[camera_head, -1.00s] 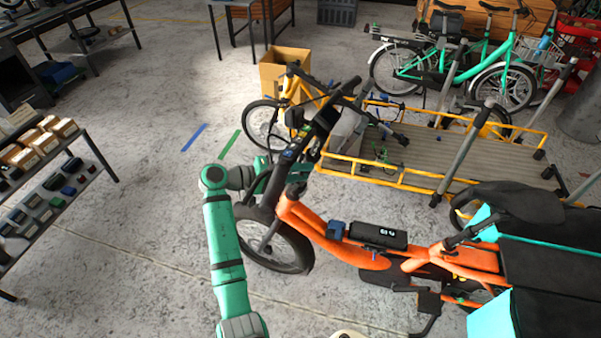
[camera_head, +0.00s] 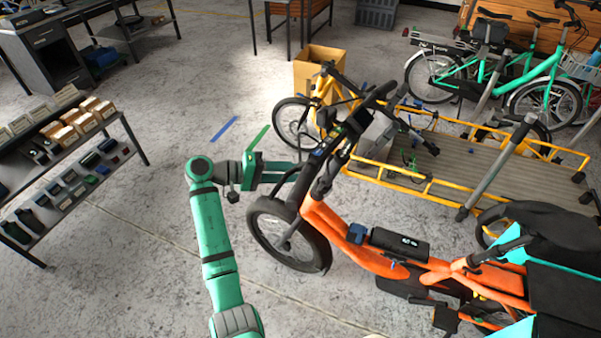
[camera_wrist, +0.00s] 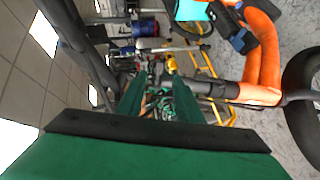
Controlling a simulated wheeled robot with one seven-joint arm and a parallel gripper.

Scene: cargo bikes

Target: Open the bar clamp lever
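The orange cargo bike (camera_head: 338,228) stands right of my arm, with its dark handlebar and stem (camera_head: 328,172) rising above the front wheel. The bar clamp lever is too small and dark to pick out. My green gripper (camera_head: 300,170) is just left of the stem, pointing towards it. In the wrist view my gripper's (camera_wrist: 160,95) two green fingers stand apart, with no object clearly between them. The bike's orange frame (camera_wrist: 263,75) and a dark stem part (camera_wrist: 215,88) show to their right. Contact with the bike cannot be told.
A yellow cargo bike (camera_head: 455,180) with a flat deck stands close behind the orange one. A cardboard box (camera_head: 318,68) and green bikes (camera_head: 545,97) are further back. A shelf (camera_head: 75,165) with boxes is at left. The floor between shelf and arm is clear.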

